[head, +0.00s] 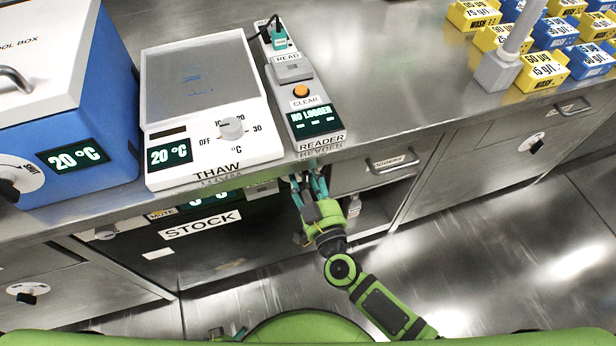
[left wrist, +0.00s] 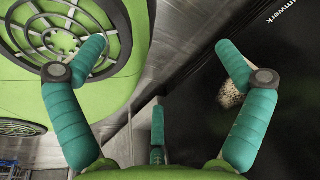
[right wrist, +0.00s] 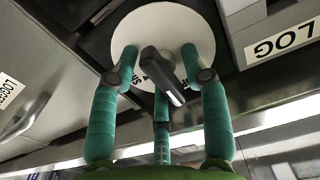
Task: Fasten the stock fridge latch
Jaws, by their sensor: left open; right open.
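The stock fridge (head: 205,250) is the dark-fronted unit under the bench, with a STOCK label. In the right wrist view a white round plate (right wrist: 185,25) carries a dark latch handle (right wrist: 160,72), which sits tilted between the fingers. Lettering on the plate is partly covered. My right gripper (right wrist: 158,55) is open around the handle; I cannot tell whether the fingers touch it. In the head view the right gripper (head: 310,185) is at the fridge's upper right, hiding the latch. My left gripper (left wrist: 160,50) is open and empty, near my green base.
A drawer (head: 375,175) with a bar handle is right of the right gripper, under the bench edge. The thaw plate (head: 205,90), logger reader (head: 310,115) and blue cool box (head: 70,100) stand on the bench above. Open floor (head: 500,240) lies to the right.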

